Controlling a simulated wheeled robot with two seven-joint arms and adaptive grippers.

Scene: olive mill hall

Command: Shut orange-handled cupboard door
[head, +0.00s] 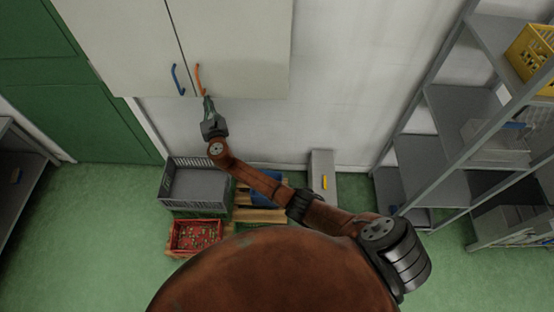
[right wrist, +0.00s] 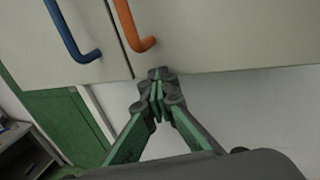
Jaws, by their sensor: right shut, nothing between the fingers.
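The cupboard door with the orange handle (head: 198,78) is the right one of a pale wall cupboard; its face (head: 240,50) looks flush with the left door (head: 125,45), which has a blue handle (head: 177,79). In the right wrist view the orange handle (right wrist: 130,28) and blue handle (right wrist: 70,35) hang side by side with a dark gap between the doors. My right gripper (head: 208,101) is shut and empty, just below the orange handle. In the right wrist view its fingertips (right wrist: 157,76) are at the door's lower edge; I cannot tell whether they touch it. My left gripper is not in view.
Below stand a grey crate (head: 195,187), a red crate (head: 196,236) with small items and a wooden pallet (head: 262,214). Grey shelving (head: 440,120) with a yellow crate (head: 535,55) stands at the right. A green door (head: 75,100) is at the left. Green floor lies open at the lower left.

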